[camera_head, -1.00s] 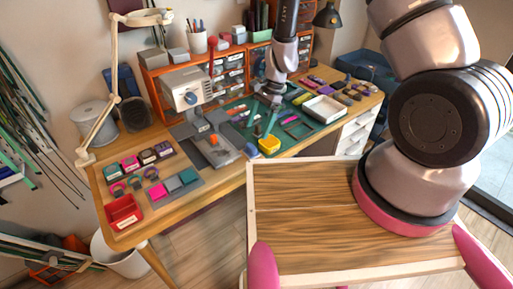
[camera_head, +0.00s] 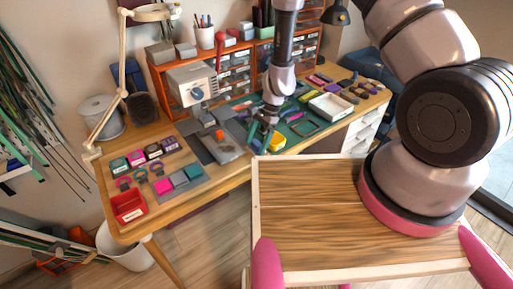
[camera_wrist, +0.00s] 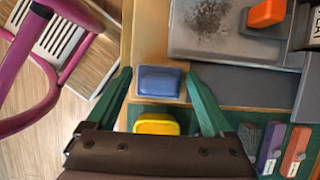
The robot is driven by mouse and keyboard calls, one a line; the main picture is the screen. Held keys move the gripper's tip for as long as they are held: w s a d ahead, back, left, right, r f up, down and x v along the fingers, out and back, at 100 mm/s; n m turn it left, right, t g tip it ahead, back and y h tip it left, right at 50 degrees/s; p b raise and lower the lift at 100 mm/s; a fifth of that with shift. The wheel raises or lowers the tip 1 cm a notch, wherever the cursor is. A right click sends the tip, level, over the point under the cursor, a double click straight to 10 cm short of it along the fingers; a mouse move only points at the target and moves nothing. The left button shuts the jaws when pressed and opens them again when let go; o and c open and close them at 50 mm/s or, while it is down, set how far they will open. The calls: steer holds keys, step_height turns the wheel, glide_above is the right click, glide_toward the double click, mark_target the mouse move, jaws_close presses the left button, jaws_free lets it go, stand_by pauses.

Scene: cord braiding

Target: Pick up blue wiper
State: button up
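The blue wiper (camera_wrist: 160,81) is a small rounded blue block near the wooden table edge in the wrist view. My gripper (camera_wrist: 159,74) is open, with one green finger on each side of the wiper and a small gap at both sides. Its height above the wiper is hard to tell. In the head view my gripper (camera_head: 264,126) is low at the bench's front edge, and I cannot make out the wiper there. A yellow block (camera_wrist: 156,124) lies between the fingers closer to the palm in the wrist view; it also shows in the head view (camera_head: 277,143).
A grey machine plate (camera_wrist: 215,45) with an orange block (camera_wrist: 267,12) is to the right in the wrist view. Purple and orange tools lie on the green mat (camera_wrist: 240,120). A white tray (camera_head: 330,106) stands at the bench's right. A magenta chair frame (camera_wrist: 45,75) is beyond the edge.

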mark_target(256, 142)
steer(key=c, duration=0.8)
steer(key=shift+r, duration=0.1)
step_height(256, 142, up, 10)
steer(key=shift+f, duration=0.1)
